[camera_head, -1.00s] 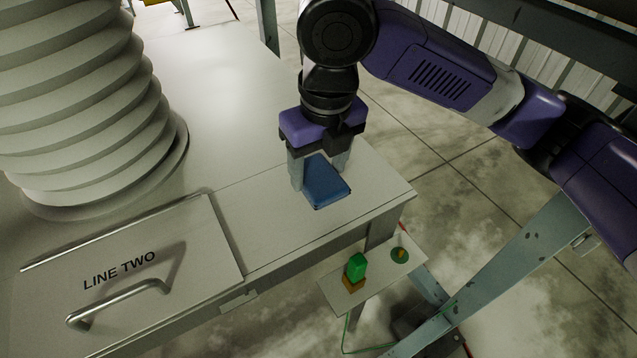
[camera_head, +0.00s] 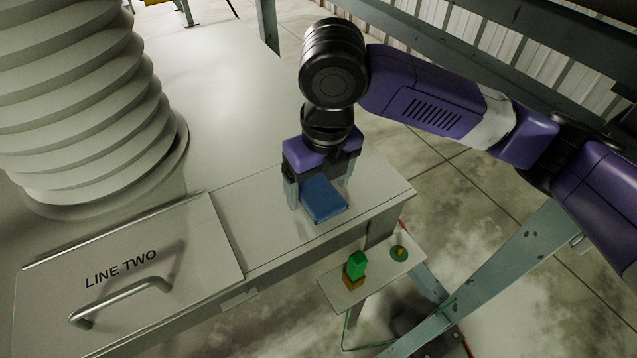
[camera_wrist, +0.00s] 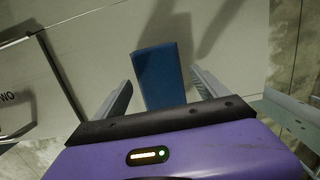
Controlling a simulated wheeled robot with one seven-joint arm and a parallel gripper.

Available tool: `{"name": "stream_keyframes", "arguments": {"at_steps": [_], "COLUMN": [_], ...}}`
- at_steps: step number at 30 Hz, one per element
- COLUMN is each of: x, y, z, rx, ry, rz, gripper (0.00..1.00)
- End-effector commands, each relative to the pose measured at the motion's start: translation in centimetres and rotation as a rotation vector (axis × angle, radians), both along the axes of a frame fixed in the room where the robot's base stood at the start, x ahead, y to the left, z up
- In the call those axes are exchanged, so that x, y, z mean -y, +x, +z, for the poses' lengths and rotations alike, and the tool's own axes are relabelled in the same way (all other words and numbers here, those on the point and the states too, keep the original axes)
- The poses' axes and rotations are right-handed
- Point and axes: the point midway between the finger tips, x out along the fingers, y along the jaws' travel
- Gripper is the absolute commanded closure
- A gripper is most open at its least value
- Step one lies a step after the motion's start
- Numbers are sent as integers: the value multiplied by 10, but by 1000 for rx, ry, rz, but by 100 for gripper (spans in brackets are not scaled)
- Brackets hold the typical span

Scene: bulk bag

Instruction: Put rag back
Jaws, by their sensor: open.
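The rag (camera_head: 323,199) is a folded blue cloth lying flat on the pale metal tabletop, near its right front edge. My gripper (camera_head: 320,195) is right above it, pointing down. The fingers stand on either side of the rag, open. In the wrist view the rag (camera_wrist: 160,75) lies between the two grey fingers (camera_wrist: 162,92), with a visible gap on each side. Part of the rag is hidden under the gripper body.
A hatch lid marked LINE TWO (camera_head: 125,280) with a bar handle is at the left. A ribbed pale bellows (camera_head: 85,110) stands behind it. The tabletop behind is clear.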

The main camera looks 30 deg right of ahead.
Motion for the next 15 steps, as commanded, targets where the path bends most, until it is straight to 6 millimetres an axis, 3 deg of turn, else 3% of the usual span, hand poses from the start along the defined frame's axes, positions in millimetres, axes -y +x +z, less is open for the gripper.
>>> {"name": "stream_keyframes", "arguments": {"at_steps": [8, 15], "x": [0, 0], "y": [-1, -6], "z": [13, 58], "rx": [4, 4], "ry": [1, -1], "rz": [1, 2], "gripper": [17, 17]}}
